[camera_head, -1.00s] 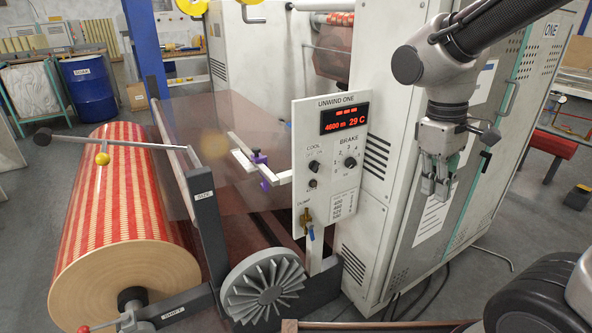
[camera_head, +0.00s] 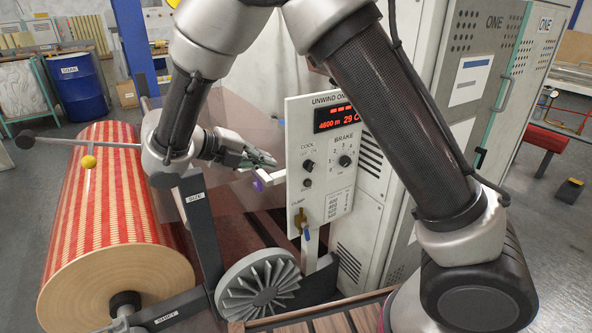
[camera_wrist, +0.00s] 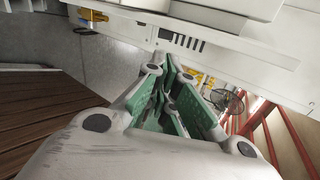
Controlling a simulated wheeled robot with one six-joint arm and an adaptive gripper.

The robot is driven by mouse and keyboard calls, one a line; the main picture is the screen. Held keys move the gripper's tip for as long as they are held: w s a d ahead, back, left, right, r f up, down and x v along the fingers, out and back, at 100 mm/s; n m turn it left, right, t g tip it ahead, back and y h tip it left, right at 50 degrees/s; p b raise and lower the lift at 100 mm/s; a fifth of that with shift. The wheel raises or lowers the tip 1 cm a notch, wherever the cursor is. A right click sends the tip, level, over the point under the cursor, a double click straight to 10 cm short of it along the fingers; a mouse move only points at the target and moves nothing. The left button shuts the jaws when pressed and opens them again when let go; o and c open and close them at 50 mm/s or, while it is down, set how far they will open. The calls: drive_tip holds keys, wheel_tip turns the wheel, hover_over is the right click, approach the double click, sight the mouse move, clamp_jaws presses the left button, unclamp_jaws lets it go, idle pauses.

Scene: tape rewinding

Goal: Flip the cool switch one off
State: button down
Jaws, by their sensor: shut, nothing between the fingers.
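The UNWIND ONE panel (camera_head: 337,196) stands upright and faces me. Its black COOL knob (camera_head: 308,164) sits on the upper left of the panel, under the COOL label. Its exact setting is too small to read. My gripper (camera_head: 272,161) is just left of the panel, at about the height of the COOL knob, with its fingers pointing right. It looks shut and empty, and apart from the knob. The gripper's green-padded fingers (camera_wrist: 168,78) also show in the wrist view, close together. I cannot make out the COOL knob in the wrist view.
The BRAKE knob (camera_head: 345,161) is right of the COOL knob, and another small knob (camera_head: 307,183) is below it. A pale bracket with a purple clamp (camera_head: 258,185) sits just below my gripper. The red-patterned roll (camera_head: 110,222) is at the left.

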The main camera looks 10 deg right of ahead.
sight(310, 166)
drive_tip(key=shift+n, duration=0.5)
drive_tip(key=shift+d, duration=0.1)
drive_tip(key=x, duration=1.4)
